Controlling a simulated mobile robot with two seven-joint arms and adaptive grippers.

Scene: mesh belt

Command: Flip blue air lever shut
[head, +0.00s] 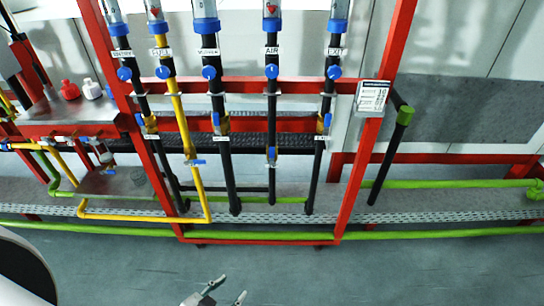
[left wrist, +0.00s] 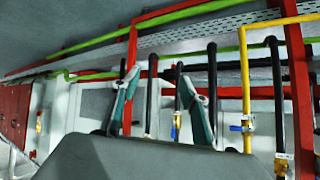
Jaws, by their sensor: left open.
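The pipe labelled AIR (head: 271,50) is a black vertical pipe, fourth from the left in the head view. Its lower valve has a small blue lever (head: 272,154) that appears to lie along the pipe. The lever also shows, small, in the left wrist view (left wrist: 173,132), between the fingers in the picture but well beyond them. My left gripper (head: 229,289) is open and empty at the bottom of the head view, in front of and below the pipes, apart from them. Its two fingers also show in the left wrist view (left wrist: 159,78). My right gripper is not in view.
Neighbouring pipes flank the air pipe: a black pipe (head: 220,100), a yellow pipe (head: 180,110) with a crosswise blue lever, and another black pipe (head: 318,170). A red frame (head: 365,150) surrounds them. Green pipes (head: 440,233) run low. The grey floor (head: 400,275) in front is clear.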

